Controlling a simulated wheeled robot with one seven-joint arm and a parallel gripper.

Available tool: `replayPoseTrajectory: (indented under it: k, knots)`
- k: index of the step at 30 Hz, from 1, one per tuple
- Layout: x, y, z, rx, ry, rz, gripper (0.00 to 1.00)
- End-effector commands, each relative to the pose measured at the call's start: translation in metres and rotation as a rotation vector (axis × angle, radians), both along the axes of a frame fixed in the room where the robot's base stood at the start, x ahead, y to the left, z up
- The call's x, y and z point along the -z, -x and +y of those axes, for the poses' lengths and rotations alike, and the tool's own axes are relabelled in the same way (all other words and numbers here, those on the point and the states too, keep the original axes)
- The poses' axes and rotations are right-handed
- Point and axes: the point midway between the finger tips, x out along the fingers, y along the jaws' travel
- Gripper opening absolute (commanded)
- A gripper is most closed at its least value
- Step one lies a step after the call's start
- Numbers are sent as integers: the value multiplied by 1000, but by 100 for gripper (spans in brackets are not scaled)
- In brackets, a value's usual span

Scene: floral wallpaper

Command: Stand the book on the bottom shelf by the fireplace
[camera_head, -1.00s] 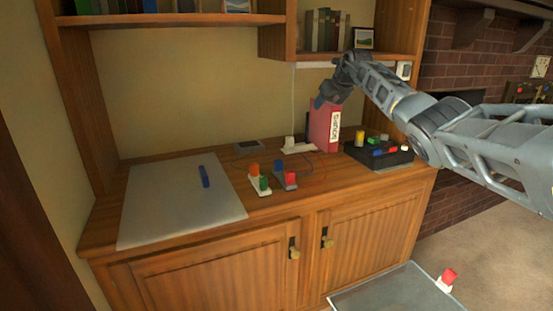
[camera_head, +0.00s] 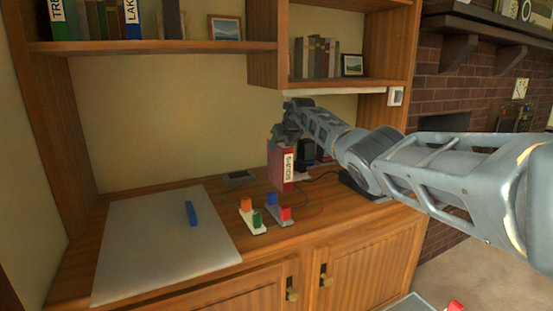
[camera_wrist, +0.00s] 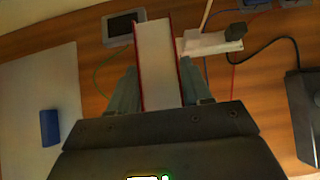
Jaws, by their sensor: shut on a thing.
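The red book (camera_head: 281,168) with a white spine label stands upright at the wooden counter, below the right-hand shelf. My gripper (camera_head: 287,140) is at its top edge and is shut on it. In the wrist view the book (camera_wrist: 158,62) shows its pale page edges and red covers between my two fingers (camera_wrist: 160,92). I cannot tell whether its lower edge touches the counter. The bottom shelf by the fireplace (camera_head: 345,82) is above and right of my gripper. It holds a row of dark books (camera_head: 318,58) and a small framed picture (camera_head: 353,65).
A grey mat (camera_head: 165,245) with a blue block (camera_head: 191,213) lies on the counter's left. Coloured blocks on small holders (camera_head: 251,217) stand near the front. A power strip (camera_wrist: 210,43) and cables lie beside the book. The brick fireplace (camera_head: 450,85) is at the right.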

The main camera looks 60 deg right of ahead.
Motion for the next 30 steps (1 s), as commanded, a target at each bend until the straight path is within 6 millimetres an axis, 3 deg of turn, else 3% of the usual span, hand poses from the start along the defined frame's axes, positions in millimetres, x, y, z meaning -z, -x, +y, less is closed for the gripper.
replayPoseTrajectory:
  k: [8, 15, 27, 28, 30]
  knots:
    - [12, -11, 6, 0, 3, -2, 0]
    - [43, -10, 6, 1, 2, -1, 0]
    - [48, -10, 6, 0, 3, -3, 0]
    - [49, -10, 6, 0, 2, 0, 51]
    - [49, -10, 6, 1, 1, 0, 57]
